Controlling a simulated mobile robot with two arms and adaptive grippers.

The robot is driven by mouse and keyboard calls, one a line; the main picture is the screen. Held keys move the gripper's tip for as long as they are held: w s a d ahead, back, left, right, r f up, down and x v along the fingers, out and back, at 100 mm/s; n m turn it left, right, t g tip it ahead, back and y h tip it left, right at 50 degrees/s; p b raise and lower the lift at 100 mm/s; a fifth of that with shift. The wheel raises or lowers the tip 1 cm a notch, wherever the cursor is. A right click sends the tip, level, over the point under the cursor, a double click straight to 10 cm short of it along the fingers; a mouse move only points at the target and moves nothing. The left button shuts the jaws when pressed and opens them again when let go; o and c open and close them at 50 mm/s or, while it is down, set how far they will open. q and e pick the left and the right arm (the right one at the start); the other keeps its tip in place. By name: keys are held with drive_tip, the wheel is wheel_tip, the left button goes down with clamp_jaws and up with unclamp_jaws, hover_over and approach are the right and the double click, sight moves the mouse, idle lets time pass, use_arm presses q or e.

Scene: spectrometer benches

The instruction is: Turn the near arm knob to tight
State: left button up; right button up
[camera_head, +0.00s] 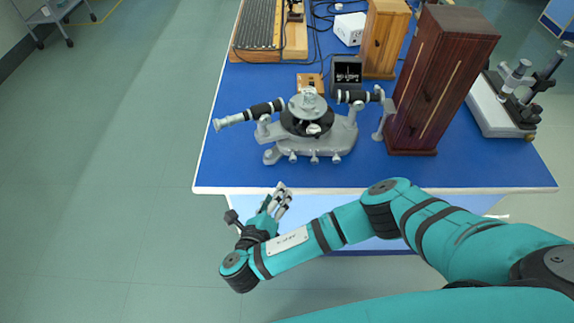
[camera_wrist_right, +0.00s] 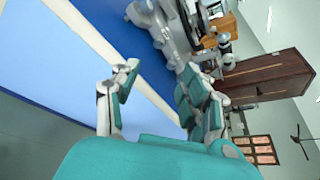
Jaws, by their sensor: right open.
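The grey spectrometer (camera_head: 346,137) stands on the blue-topped bench, with black telescope and collimator tubes and a round black table in its middle. Several small knobs (camera_head: 314,160) sit along its near side; I cannot tell which is the arm knob or how tight it is. My right gripper (camera_head: 281,196) is open and empty, just off the bench's near edge and in front of the spectrometer. In the right wrist view my open gripper (camera_wrist_right: 158,78) shows both fingers spread, with part of the spectrometer (camera_wrist_right: 170,30) beyond them. My left gripper is not in view.
The bench (camera_head: 230,175) has a white near edge. A tall dark wooden cabinet (camera_head: 440,80) stands right of the spectrometer, with a microscope-like instrument (camera_head: 498,112) beyond it. Behind are a small black box (camera_head: 346,74) and a lighter wooden case (camera_head: 383,40). The bench's front left is clear.

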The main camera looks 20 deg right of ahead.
sight(292, 161)
drive_tip(key=b+x, duration=0.6)
drive_tip(key=x, duration=1)
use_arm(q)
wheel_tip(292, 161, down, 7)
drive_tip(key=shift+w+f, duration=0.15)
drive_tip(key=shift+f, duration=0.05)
use_arm(e)
clamp_jaws()
